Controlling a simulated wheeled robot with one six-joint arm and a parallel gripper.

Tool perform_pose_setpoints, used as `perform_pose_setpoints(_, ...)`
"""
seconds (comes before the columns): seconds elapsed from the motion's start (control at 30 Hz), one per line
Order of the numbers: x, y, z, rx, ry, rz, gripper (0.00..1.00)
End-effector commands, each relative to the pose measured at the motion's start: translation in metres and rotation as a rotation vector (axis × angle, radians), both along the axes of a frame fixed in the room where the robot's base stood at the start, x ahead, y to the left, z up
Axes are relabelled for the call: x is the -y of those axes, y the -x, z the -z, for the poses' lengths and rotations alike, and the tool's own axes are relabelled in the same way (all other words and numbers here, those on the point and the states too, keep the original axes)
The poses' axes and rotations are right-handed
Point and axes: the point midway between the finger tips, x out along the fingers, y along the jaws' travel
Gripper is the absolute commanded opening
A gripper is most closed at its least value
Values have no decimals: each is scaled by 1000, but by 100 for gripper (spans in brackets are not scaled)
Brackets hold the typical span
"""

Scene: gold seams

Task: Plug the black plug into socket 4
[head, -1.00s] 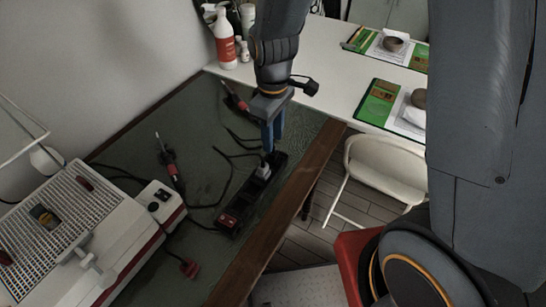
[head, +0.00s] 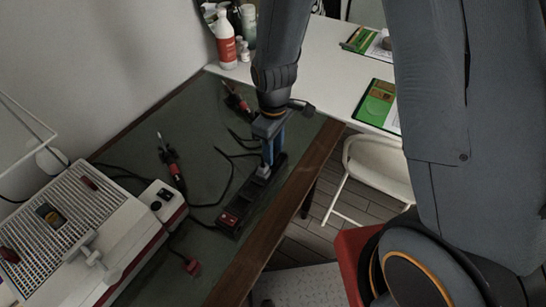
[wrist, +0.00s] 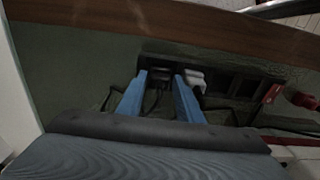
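The black power strip (head: 229,221) lies along the bench's right side, with a grey-white plug (head: 263,172) standing in it. My gripper (head: 268,160) points down over the strip's far part, close behind the white plug. In the wrist view its blue fingers (wrist: 161,75) stand apart with the dark black plug (wrist: 160,77) between them, and it looks gripped. A dark cord hangs below it. The white plug (wrist: 195,79) is just right of the right finger. Empty-looking sockets lie farther right along the strip (wrist: 226,87). Whether the black plug is seated is hidden.
A red-handled iron (head: 173,168) and black cords lie on the green mat left of the strip. A white and red machine (head: 80,235) fills the lower left. A red plug (head: 192,266) lies near it. Bottles (head: 225,40) and a white chair (head: 378,165) are beyond.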

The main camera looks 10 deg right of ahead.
Motion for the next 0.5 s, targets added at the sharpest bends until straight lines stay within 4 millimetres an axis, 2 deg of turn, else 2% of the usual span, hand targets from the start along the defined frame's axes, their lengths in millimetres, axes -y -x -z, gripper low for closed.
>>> perform_pose_setpoints(0.07, 0, 0, 0, 0, 0, 0, 33)
perform_pose_setpoints(0.23, 0, 0, 0, 0, 0, 0, 6)
perform_pose_setpoints(0.27, 0, 0, 0, 0, 0, -1, 3)
perform_pose_setpoints(0.5, -1, 0, 0, 0, 0, -1, 0)
